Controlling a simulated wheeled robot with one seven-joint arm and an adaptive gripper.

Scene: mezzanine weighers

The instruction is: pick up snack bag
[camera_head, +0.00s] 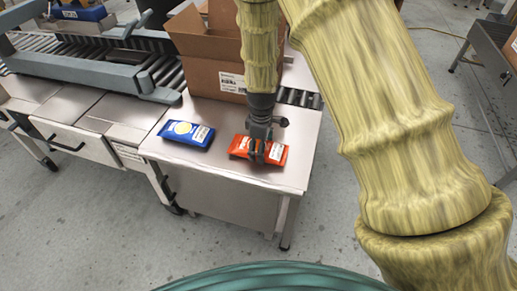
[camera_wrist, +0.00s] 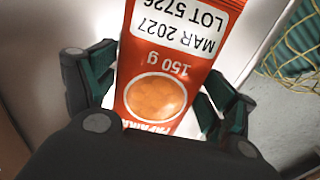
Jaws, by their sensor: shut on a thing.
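A red-orange snack bag (camera_head: 271,154) lies at the right front of the steel table in the head view. In the wrist view the snack bag (camera_wrist: 168,65) fills the space between the fingers, its label reading MAR 2027 and 150 g. My gripper (camera_head: 258,155) points down over the bag and is shut on its sides; the gripper also shows in the wrist view (camera_wrist: 155,95). A blue bag (camera_head: 186,134) with a yellow circle lies to the left, apart from my gripper. I cannot tell whether the held bag still touches the table.
An open cardboard box (camera_head: 207,77) stands just behind the bags. A roller conveyor (camera_head: 85,55) with a grey frame runs at the back left. The steel table's (camera_head: 230,172) front edge is close to the bags, with bare surface between them. Grey floor lies in front.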

